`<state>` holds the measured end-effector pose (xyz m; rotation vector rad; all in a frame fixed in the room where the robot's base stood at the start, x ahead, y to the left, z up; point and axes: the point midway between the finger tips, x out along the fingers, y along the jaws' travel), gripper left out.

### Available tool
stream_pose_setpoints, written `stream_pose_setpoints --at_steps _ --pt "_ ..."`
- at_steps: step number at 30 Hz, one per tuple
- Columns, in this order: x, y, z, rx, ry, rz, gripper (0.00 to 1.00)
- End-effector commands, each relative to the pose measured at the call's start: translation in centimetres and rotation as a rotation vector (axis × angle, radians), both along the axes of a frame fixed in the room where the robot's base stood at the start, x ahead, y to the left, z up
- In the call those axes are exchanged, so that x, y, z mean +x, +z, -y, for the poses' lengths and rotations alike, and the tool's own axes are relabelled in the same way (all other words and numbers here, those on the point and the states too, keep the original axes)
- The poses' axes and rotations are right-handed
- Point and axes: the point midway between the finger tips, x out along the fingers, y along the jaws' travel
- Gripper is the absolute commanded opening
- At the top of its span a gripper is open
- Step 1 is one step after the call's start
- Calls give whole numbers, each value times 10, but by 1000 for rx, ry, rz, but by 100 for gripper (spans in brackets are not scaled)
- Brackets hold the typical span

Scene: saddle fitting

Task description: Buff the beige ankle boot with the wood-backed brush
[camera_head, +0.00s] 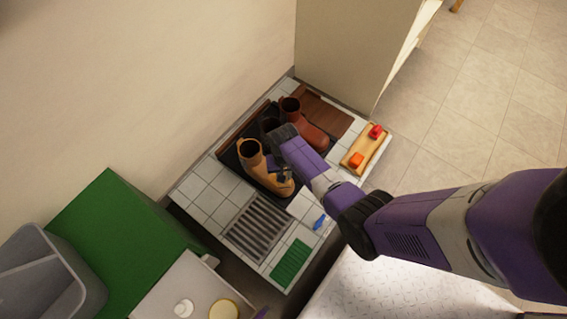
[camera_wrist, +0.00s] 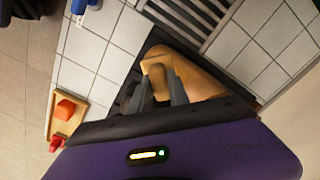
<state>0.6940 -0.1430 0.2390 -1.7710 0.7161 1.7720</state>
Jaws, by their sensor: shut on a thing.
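The beige ankle boot (camera_head: 251,156) stands on a dark mat on the tiled bench. In the wrist view the boot (camera_wrist: 205,84) lies just beyond my fingers. My gripper (camera_head: 277,172) is over the boot's front part. In the wrist view my gripper (camera_wrist: 160,92) is shut on a tan-brown piece, which looks like the wood-backed brush (camera_wrist: 159,82). The brush is against or just above the boot; I cannot tell whether they touch. Its bristles are hidden.
A reddish-brown boot (camera_head: 304,128) and a darker boot behind my arm stand beside it. A wooden tray (camera_head: 352,166) holds red and orange blocks. A blue-handled item (camera_head: 319,222), a slatted grate (camera_head: 258,228) and a green pad (camera_head: 290,262) are at the front.

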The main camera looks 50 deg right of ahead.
Motion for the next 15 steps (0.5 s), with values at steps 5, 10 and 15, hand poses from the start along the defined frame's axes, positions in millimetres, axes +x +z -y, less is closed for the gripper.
stream_pose_setpoints --at_steps 5,10,15 --pt "1 21 1 0 2 0 0" --pt "1 34 1 0 3 0 0" --pt "1 36 2 0 3 0 0"
